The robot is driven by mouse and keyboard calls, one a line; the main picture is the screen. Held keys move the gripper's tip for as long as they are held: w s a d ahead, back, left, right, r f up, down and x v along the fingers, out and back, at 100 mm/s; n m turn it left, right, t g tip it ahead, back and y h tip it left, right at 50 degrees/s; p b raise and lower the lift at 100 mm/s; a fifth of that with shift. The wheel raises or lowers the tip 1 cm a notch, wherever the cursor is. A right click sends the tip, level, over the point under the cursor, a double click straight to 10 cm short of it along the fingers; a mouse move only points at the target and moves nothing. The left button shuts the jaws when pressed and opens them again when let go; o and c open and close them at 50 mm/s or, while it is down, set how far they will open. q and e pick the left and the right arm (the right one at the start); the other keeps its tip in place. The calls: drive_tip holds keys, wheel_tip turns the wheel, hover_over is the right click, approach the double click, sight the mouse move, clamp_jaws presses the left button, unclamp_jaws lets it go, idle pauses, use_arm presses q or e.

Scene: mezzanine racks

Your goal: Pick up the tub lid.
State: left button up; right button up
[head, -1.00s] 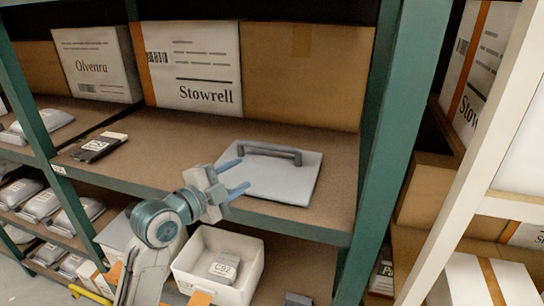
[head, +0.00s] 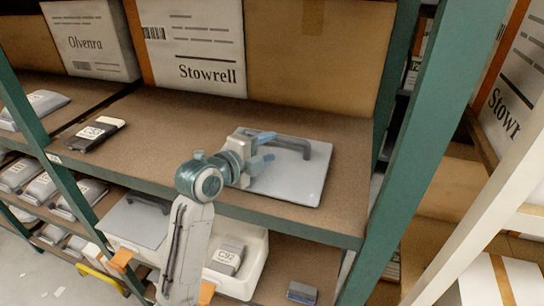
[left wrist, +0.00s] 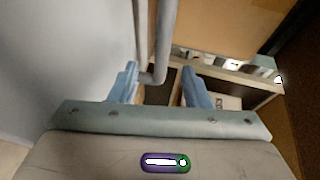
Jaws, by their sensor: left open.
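The tub lid (head: 295,188) is a flat light-grey panel lying on the brown shelf, with a dark grey bar handle (head: 305,146) along its far side. My left gripper (head: 268,149) is over the lid's left part, at the left end of the handle, and is open. In the left wrist view, the lid (left wrist: 65,45) fills the left side. The handle (left wrist: 163,40) reaches down between the two blue fingers (left wrist: 160,85), nearer the left finger. I cannot tell whether either finger touches it. My right gripper is not in view.
A white tub (head: 252,283) holding a C92 package (head: 227,257) is on the lower level. Stowrell (head: 200,50) and Olvenra (head: 90,42) boxes stand behind. A dark C53 package (head: 95,133) lies left on the shelf. A green rack post (head: 425,150) rises right of the lid.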

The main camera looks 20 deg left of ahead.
sight(282, 141)
use_arm(q)
drive_tip(key=p+x, duration=0.3)
drive_tip(key=x, duration=0.1)
drive_tip(key=shift+d+r, duration=0.1)
drive_tip(key=shift+r, duration=0.15)
drive_tip(key=shift+w+d+f, duration=0.1)
drive_tip(key=shift+w+d, duration=0.05)
drive_tip(key=shift+w+f, duration=0.15)
drive_tip(key=c, duration=0.8)
clamp_jaws()
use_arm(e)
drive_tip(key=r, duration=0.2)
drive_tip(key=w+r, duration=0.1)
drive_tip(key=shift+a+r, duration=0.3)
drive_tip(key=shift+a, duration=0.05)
